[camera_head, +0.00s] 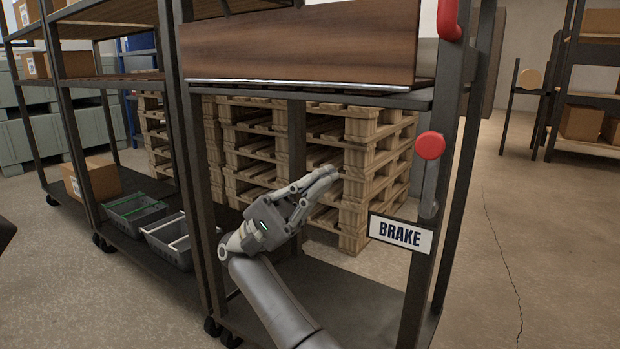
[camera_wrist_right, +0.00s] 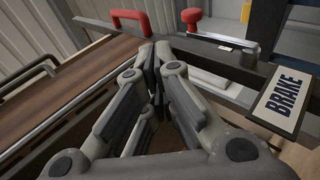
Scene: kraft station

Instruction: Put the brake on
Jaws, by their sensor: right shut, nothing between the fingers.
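The brake lever has a round red knob (camera_head: 430,145) on a grey bar (camera_head: 429,190), fixed to the cart's right front post. In the head view the knob is at the top and the bar runs down to a pivot near the white BRAKE sign (camera_head: 400,232). The wrist view also shows the red knob (camera_wrist_right: 191,20) and the BRAKE sign (camera_wrist_right: 284,97). My right gripper (camera_head: 333,174) is shut and empty, left of the lever and apart from it, in front of the pallets.
A red handle (camera_head: 449,20) is higher on the same post. A wooden panel (camera_head: 300,45) stands on the cart's upper shelf (camera_head: 320,90). Stacked pallets (camera_head: 370,170) stand behind the cart. Grey bins (camera_head: 170,240) sit on the lower shelf at left. Floor at right is clear.

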